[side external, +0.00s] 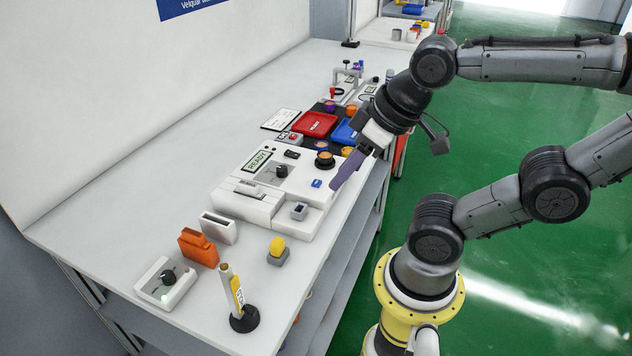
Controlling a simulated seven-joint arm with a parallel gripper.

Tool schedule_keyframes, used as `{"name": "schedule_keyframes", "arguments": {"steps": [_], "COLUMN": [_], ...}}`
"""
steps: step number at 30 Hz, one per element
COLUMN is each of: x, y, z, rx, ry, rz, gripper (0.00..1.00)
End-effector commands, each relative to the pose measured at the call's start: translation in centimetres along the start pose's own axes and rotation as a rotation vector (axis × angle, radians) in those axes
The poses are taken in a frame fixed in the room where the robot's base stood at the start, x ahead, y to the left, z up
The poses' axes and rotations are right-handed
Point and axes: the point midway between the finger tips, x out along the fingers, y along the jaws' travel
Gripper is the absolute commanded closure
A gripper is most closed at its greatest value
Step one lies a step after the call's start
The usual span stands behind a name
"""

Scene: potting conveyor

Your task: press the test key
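A white tester unit (228,204) sits on the bench with a display reading READY (257,161) and a black knob (281,171). On its front part are a small blue key (316,183) and a grey block with a dark top (299,211). No label on either is readable, so I cannot tell which is the test key. My gripper (335,187) reaches in from the right, pointing down and left, with its fingertips just right of the blue key. The fingers overlap from this side, so their opening and height above the unit cannot be told.
A yellow button on a grey base (278,251), an orange block (198,248), a grey slotted box (218,228), a white knob box (166,284) and a post with a yellow label (238,290) stand in front. Red (316,124) and blue (345,132) trays lie behind. The bench's left side is clear.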

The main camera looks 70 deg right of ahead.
Motion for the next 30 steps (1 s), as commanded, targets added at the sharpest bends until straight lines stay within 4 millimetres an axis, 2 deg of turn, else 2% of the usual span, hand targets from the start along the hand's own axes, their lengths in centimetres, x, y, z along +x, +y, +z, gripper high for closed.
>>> {"name": "schedule_keyframes", "arguments": {"steps": [1,6,30], "x": [0.0,0.0,0.0], "y": [0.0,0.0,0.0], "z": [0.0,0.0,0.0], "rx": [0.0,0.0,0.0], "ry": [0.0,0.0,0.0], "rz": [0.0,0.0,0.0], "gripper": [0.72,1.0,1.0]}}
